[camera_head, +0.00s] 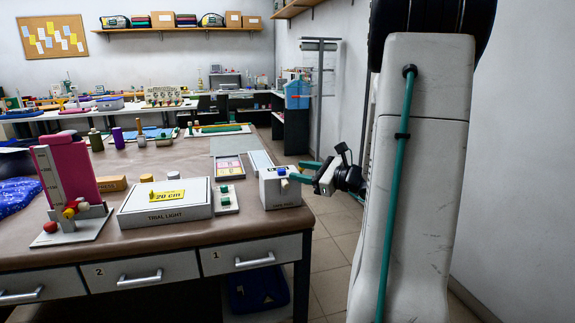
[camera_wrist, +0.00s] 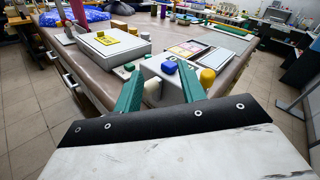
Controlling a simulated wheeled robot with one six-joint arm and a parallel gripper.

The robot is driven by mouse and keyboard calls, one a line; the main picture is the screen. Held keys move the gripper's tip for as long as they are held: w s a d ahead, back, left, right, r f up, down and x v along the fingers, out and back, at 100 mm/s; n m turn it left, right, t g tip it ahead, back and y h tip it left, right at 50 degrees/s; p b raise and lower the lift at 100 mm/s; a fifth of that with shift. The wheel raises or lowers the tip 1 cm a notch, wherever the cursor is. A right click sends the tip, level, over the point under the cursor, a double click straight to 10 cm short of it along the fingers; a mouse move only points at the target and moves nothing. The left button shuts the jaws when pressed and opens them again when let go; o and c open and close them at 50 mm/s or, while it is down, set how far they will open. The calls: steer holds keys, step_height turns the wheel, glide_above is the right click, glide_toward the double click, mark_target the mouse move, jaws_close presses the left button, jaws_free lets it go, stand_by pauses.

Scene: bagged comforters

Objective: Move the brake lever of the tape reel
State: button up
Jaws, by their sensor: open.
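The tape reel appears to be the white box (camera_head: 283,190) at the table's right front corner, with small dark lettering on its front that I cannot read surely. In the wrist view the box (camera_wrist: 152,68) lies just beyond my fingers. It has a blue knob (camera_wrist: 169,67) on top, a yellow knob (camera_wrist: 207,77) at the right and a pale stub (camera_wrist: 152,92) on the near face. I cannot tell which part is the brake lever. My gripper (camera_head: 304,172) is open and empty, its green fingers pointing at the box from the right. In the wrist view the fingers (camera_wrist: 160,85) flank the pale stub.
Left of the box on the brown table (camera_head: 220,236) are a small white panel with green knobs (camera_head: 226,200), a white trial light box (camera_head: 165,205) and a pink device (camera_head: 72,165). Drawers (camera_head: 255,255) line the table front. Floor (camera_head: 330,245) is clear to the right.

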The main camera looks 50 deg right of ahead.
mark_target(301, 171)
steer(key=s+d+f+m+t+h, duration=0.1)
steer(key=s+d+m+h, duration=0.15)
steer(key=d, duration=0.35)
steer(key=shift+m+h, duration=0.35)
steer(key=w, duration=0.8)
steer(key=shift+d, duration=0.1)
steer(key=shift+c, duration=0.2)
